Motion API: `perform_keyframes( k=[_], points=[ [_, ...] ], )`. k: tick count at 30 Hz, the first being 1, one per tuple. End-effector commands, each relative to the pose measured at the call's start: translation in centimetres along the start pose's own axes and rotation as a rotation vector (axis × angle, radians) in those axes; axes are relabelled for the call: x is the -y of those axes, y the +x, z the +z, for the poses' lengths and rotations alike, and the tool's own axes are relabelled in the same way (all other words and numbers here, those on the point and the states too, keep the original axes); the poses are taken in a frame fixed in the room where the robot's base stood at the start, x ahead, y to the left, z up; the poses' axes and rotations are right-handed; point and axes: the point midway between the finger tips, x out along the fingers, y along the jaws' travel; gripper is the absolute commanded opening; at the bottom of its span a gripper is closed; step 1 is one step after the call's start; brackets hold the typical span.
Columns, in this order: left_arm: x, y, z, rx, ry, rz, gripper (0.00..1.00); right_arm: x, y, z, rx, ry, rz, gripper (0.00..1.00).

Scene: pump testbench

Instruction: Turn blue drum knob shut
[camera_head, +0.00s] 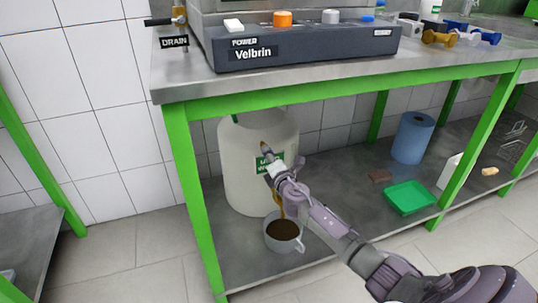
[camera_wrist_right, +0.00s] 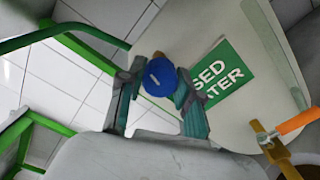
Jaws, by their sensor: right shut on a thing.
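The blue knob (camera_wrist_right: 160,77) sits between the two fingertips of my right gripper (camera_wrist_right: 158,90) in the wrist view. A pale line marks its face. The white drum (camera_head: 235,175) stands on the lower shelf, and its wall with a green "USED WATER" label (camera_wrist_right: 226,72) fills the right of the wrist view. In the head view my right gripper (camera_head: 270,165) is at the drum's front, over its label, and hides the knob. The gripper is shut on the knob. My left gripper is not in view.
A mug of dark brown liquid (camera_head: 284,230) stands below my right gripper, close by the drum. A green tray (camera_head: 408,197) and a blue roll (camera_head: 412,137) are farther right on the shelf. A green table leg (camera_head: 193,190) stands left of the drum.

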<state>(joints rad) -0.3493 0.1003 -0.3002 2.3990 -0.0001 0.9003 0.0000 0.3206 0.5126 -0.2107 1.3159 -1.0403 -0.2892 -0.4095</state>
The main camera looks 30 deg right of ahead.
Motion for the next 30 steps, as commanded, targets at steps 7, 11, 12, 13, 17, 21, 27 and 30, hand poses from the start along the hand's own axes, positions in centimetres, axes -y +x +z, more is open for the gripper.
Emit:
perform_keyframes(
  k=[7, 11, 12, 13, 17, 21, 27, 30],
  points=[
    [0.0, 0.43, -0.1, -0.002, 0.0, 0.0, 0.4, 0.08, -0.05, -0.15, -0.004, -0.157, -0.001, 0.0],
    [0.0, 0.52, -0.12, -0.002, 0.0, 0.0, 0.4, 0.12, -0.06, -0.17, -0.005, -0.21, -0.001, 0.0],
    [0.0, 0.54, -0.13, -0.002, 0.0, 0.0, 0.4, 0.13, -0.06, -0.17, -0.004, -0.223, -0.001, 0.0],
    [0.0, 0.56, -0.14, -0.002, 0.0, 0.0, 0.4, 0.14, -0.06, -0.18, -0.004, -0.23, -0.001, 0.0],
    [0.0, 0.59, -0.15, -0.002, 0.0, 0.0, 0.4, 0.17, -0.07, -0.18, -0.004, -0.253, -0.002, 0.0],
    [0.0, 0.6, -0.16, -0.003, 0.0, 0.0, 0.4, 0.19, -0.07, -0.2, -0.005, -0.263, -0.002, 0.0],
    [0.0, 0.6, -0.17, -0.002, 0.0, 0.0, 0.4, 0.2, -0.08, -0.21, -0.005, -0.265, -0.002, 0.0],
    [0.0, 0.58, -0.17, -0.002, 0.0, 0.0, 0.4, 0.21, -0.08, -0.22, -0.005, -0.264, -0.002, 0.0]
  ],
)
